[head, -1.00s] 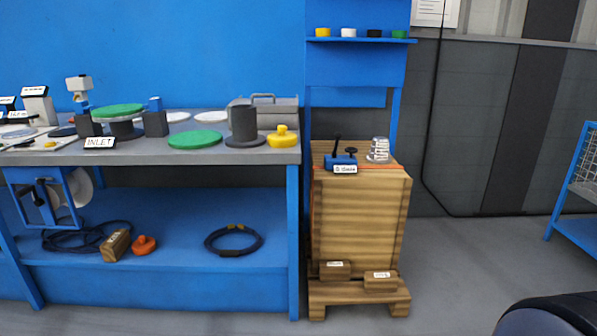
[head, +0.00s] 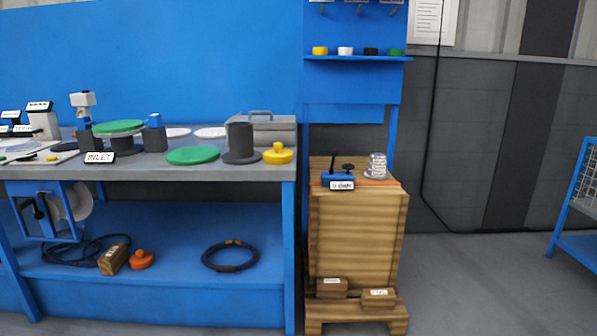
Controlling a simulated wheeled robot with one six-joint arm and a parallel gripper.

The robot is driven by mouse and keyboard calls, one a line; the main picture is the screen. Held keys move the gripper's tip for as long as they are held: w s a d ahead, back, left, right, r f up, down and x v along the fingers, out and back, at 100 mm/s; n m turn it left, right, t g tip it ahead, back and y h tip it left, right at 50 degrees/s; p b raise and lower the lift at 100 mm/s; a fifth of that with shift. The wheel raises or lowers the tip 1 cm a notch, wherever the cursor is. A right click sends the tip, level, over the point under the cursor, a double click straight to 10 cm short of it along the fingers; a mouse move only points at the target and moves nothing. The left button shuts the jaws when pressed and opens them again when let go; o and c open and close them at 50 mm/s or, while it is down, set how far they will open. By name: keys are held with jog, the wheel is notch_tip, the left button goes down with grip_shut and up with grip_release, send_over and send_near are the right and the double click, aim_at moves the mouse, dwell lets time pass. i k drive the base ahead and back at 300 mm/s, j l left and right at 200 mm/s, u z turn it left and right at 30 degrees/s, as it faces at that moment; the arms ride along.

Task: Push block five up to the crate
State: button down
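A wooden crate (head: 355,240) stands on a wooden pallet (head: 357,314) right of the blue bench. Two small wooden blocks with white labels lie at the crate's foot on the pallet: a left block (head: 332,287), close against the crate face, and a right block (head: 379,298), nearer the pallet's front edge. Another labelled wooden block (head: 113,259) lies on the bench's lower shelf. The labels are too small to read, so I cannot tell which is block five. My gripper is not in view.
The bench (head: 228,174) holds green discs, a dark flanged cylinder (head: 240,142) and a yellow knobbed part (head: 278,154). On the crate top are a blue clamp-like tool (head: 339,179) and a clear stack (head: 377,166). The floor (head: 470,285) to the right is open; a blue rack (head: 578,210) stands beyond.

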aim_at(372, 298)
jog(key=i+l, duration=0.15)
jog(key=i, duration=0.8)
jog(key=i+l, duration=0.15)
jog(key=i, duration=0.75)
jog(key=l+z, duration=0.05)
